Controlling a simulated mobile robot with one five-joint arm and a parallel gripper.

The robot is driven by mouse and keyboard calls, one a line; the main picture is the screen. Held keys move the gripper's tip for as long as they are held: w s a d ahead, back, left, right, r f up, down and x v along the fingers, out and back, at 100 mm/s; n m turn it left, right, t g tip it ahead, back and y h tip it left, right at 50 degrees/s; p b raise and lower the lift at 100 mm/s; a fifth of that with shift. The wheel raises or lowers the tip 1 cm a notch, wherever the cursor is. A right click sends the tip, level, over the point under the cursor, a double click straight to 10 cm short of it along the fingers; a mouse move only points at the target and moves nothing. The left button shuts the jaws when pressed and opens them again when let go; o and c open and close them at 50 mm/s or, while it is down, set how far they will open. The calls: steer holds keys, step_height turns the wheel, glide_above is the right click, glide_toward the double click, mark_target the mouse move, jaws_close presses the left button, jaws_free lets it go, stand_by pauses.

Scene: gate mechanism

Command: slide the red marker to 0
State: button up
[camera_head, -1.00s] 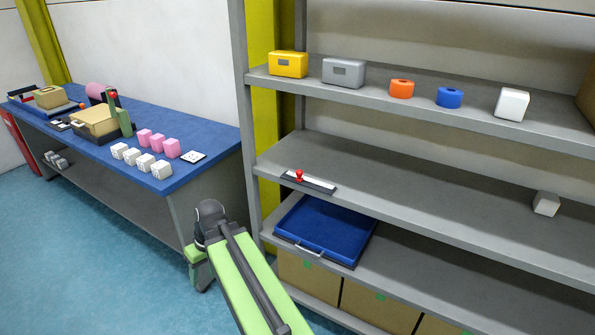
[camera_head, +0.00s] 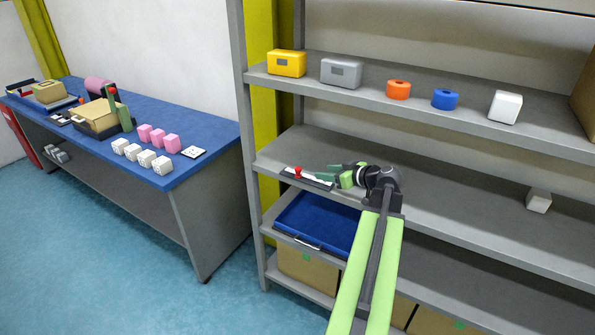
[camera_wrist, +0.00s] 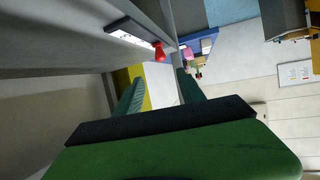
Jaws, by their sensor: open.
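The red marker (camera_head: 297,172) is a small red knob on a slider strip (camera_head: 318,183) with a white scale and dark edge. The strip lies on the middle shelf near its left front edge. In the wrist view the red marker (camera_wrist: 159,51) stands by one end of the strip (camera_wrist: 130,34). My gripper (camera_head: 325,174) is just right of the marker in the head view, close to the strip. In the wrist view my gripper's two green fingers (camera_wrist: 158,88) are apart, with nothing between them. The scale's numbers are too small to read.
The blue tray (camera_head: 290,225) with a handle sits on the shelf below. The shelf above holds a yellow box (camera_head: 287,63), a grey box (camera_head: 341,73) and smaller items. A white cube (camera_head: 538,200) stands far right on the middle shelf. A shelf post (camera_head: 243,120) rises at the left.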

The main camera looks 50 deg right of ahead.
mark_target(300, 169)
steer(key=b+x, duration=0.5)
steer(key=x, duration=1.1)
steer(key=shift+f+b, duration=0.15)
steer(key=shift+b, duration=0.15)
steer(key=shift+c, duration=0.5)
jaws_close()
